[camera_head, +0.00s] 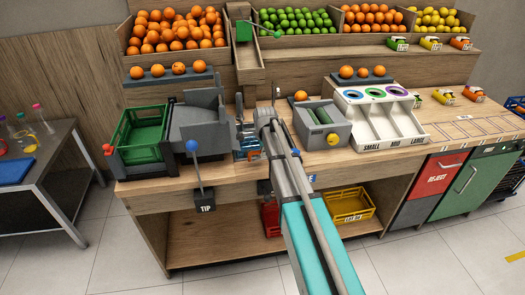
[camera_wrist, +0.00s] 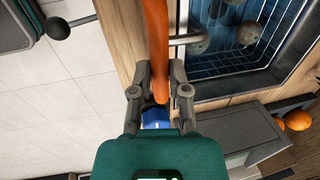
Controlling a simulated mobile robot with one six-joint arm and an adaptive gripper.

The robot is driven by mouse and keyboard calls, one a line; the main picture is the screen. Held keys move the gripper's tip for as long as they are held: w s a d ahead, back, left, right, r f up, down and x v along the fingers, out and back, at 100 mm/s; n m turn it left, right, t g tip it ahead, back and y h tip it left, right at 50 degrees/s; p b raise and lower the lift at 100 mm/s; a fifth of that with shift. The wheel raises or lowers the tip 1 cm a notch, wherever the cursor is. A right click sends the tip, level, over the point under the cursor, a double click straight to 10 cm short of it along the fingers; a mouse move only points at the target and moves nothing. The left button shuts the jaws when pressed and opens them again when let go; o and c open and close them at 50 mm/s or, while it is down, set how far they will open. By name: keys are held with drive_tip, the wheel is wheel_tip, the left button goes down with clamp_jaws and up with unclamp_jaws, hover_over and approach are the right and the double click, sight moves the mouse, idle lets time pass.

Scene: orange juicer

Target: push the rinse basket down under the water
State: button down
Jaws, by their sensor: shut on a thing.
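In the wrist view, the blue wire rinse basket (camera_wrist: 222,60) sits inside a dark-rimmed tank at the upper right. Dull round shapes show in it; I cannot tell how deep it sits in the water. A metal rod (camera_wrist: 186,39) runs from the basket side to a thick orange handle (camera_wrist: 155,40). My gripper (camera_wrist: 160,90) is shut on this handle, with a finger on each side. In the head view, the tank area (camera_head: 250,146) is at the counter's front edge, largely hidden by my arm.
A green basket (camera_head: 142,127) and a TIP lever (camera_head: 192,147) stand to the left. A grey box (camera_head: 322,124) and a white sorting unit (camera_head: 380,112) stand to the right. Fruit bins (camera_head: 300,22) line the back. The floor in front is clear.

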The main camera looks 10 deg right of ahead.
drive_tip(key=c, duration=0.6)
unclamp_jaws()
drive_tip(key=shift+s+f, duration=0.1)
drive_tip(key=shift+r, duration=0.2)
wheel_tip(320, 180, up, 24)
drive_tip(key=s+p, duration=0.3)
drive_tip(key=p, duration=2.1)
drive_tip(key=s+f+n+g+b, duration=0.2)
drive_tip(key=s+f+n+b, duration=1.6)
drive_tip(key=s+f+b, duration=0.5)
drive_tip(key=shift+s+f+b, duration=0.35)
drive_tip(key=shift+s+f, duration=0.4)
drive_tip(key=shift+s, duration=1.55)
drive_tip(key=shift+a, duration=0.1)
